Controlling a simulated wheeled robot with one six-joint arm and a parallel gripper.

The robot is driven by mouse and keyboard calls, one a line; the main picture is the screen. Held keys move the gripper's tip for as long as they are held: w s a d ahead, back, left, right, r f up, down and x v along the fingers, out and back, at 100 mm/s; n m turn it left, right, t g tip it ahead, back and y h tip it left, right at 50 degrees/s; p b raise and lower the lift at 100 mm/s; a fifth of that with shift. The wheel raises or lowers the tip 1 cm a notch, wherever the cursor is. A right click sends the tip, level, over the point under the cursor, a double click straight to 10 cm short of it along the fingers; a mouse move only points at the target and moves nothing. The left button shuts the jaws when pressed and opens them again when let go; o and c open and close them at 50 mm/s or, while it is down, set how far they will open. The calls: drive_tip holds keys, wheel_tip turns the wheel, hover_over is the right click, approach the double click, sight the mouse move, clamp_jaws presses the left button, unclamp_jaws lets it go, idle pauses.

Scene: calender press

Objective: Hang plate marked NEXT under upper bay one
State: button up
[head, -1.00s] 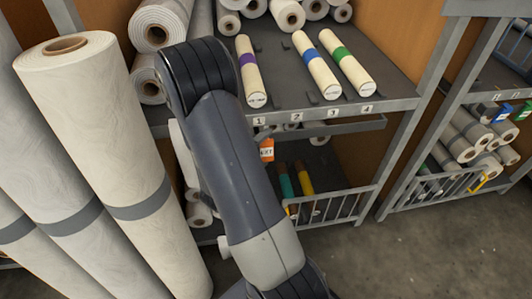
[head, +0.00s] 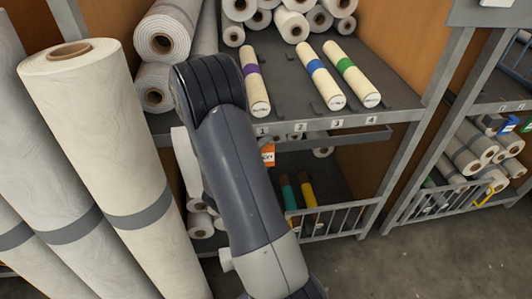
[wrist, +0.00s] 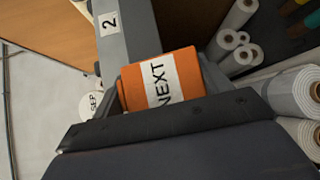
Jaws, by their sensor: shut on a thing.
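The orange plate with a white label reading NEXT (wrist: 160,82) fills the middle of the wrist view, tilted there. My gripper (wrist: 165,98) is shut on it; the dark gripper body hides the plate's lower edge. In the head view a small part of the plate (head: 268,156) shows beside my arm, just below the shelf front edge; my arm hides the rest and the gripper. The number 1 label (head: 263,131) of the upper bay sits on that edge, just above the plate. I cannot tell whether the plate touches the shelf.
The upper shelf (head: 300,72) holds rolls with purple, blue and green bands. A grey rail (head: 340,138) runs below its front edge. Tall rolls (head: 125,150) stand at left. The floor at right is clear.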

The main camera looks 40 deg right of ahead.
drive_tip(key=o, duration=1.5)
drive_tip(key=shift+a, duration=0.1)
drive_tip(key=v, duration=1)
drive_tip(key=shift+a, duration=0.3)
drive_tip(key=shift+s, duration=0.1)
drive_tip(key=x, duration=1)
drive_tip(key=shift+d, duration=0.35)
drive_tip(key=shift+r, duration=0.45)
